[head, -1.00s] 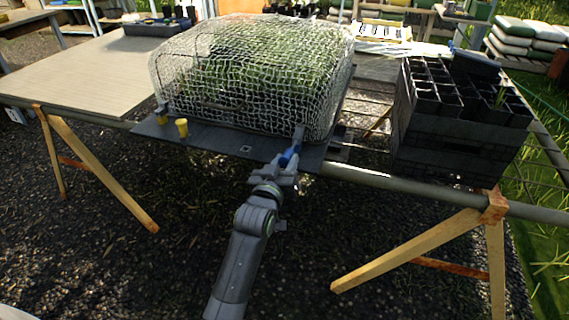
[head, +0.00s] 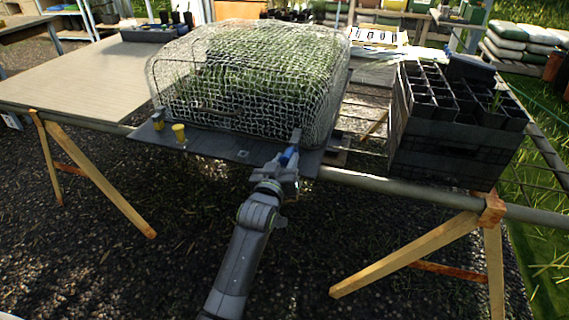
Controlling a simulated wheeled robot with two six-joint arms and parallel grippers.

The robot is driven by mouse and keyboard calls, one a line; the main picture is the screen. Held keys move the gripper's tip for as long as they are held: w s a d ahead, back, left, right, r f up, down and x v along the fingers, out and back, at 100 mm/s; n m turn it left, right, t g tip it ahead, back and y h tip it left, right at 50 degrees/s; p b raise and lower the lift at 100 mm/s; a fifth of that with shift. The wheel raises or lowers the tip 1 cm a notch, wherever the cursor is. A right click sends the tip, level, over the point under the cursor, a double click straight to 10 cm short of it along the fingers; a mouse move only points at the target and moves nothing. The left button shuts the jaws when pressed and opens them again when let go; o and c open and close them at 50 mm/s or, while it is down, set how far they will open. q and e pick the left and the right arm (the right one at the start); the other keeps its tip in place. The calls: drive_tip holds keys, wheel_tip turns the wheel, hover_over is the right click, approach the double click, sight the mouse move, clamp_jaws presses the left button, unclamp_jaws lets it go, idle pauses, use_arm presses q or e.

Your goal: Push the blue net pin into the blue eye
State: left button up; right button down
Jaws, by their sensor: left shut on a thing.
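My left gripper (head: 285,168) is shut on the blue pin (head: 289,155) at the front right of the dark board (head: 210,146). Only a short blue part shows above the jaws. A grey upright piece (head: 297,136) stands just behind the pin at the net's corner; I cannot tell whether they touch. The white net (head: 245,85) is draped in a dome over green plants. I cannot make out a blue eye; the gripper and pin may hide it. My right gripper is not in view.
Two yellow pins, one in front (head: 179,132) and one behind (head: 158,122), stand at the board's left. A small square fitting (head: 243,154) lies on its front edge. A black crate (head: 440,150) with pots stands right. The left tabletop (head: 75,75) is mostly bare.

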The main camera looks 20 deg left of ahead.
use_arm(q)
drive_tip(key=shift+w, duration=0.7)
drive_tip(key=o, duration=2.1)
drive_tip(key=shift+c, duration=0.2)
drive_tip(key=shift+s, duration=0.2)
drive_tip(key=shift+s+p, duration=0.9)
drive_tip(key=shift+s, duration=0.15)
drive_tip(key=shift+s+a+r+p, duration=0.1)
drive_tip(key=shift+s+r+p, duration=0.05)
drive_tip(key=shift+s+p, duration=1.05)
drive_tip(key=s+p, duration=0.1)
drive_tip(key=s, duration=0.2)
